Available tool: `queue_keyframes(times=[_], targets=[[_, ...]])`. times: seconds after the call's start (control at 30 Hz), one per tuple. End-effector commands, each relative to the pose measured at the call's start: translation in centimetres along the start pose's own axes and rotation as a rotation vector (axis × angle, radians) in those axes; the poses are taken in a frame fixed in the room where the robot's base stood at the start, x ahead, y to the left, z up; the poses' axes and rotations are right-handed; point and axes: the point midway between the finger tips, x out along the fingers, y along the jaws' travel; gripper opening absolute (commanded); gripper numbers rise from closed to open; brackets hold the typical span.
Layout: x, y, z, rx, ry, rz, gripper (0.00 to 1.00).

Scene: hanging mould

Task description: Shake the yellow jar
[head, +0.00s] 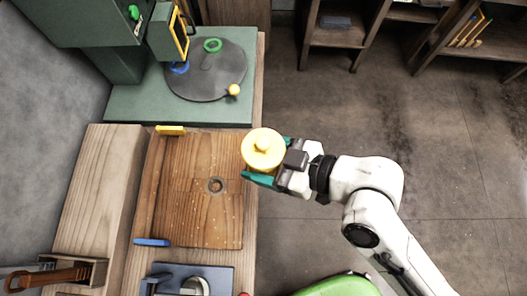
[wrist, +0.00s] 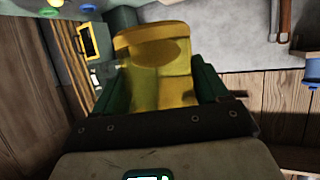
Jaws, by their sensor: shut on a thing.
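The yellow jar (head: 263,150) is in my gripper (head: 262,164), seen from above in the head view with its round lid and knob facing up. My gripper's green fingers are shut on its sides. It is held at the right edge of the wooden workbench, over or beside the brown board. In the wrist view the jar (wrist: 158,75) fills the middle between the two green fingers of my gripper (wrist: 160,88). The jar's lower part is hidden in the head view.
The brown board (head: 190,215) has a round hole fitting, a yellow block (head: 171,130) and a blue block (head: 152,242) at its edges. A green machine with a grey round plate (head: 207,75) stands behind. A green rounded thing (head: 340,286) is at the bottom. Open floor lies right.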

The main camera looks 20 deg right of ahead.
Motion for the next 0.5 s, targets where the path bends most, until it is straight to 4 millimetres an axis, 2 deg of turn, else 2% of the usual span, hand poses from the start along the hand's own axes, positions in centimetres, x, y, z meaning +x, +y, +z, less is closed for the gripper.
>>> queue_keyframes(times=[0.03, 0.1, 0.5], targets=[[0.64, 0.02, 1.51, 0.000, 0.002, 0.001, 0.28], [0.89, 0.03, 2.13, 0.001, 0.001, 0.001, 0.28], [0.60, 0.02, 1.37, 0.000, 0.003, 0.001, 0.28]])
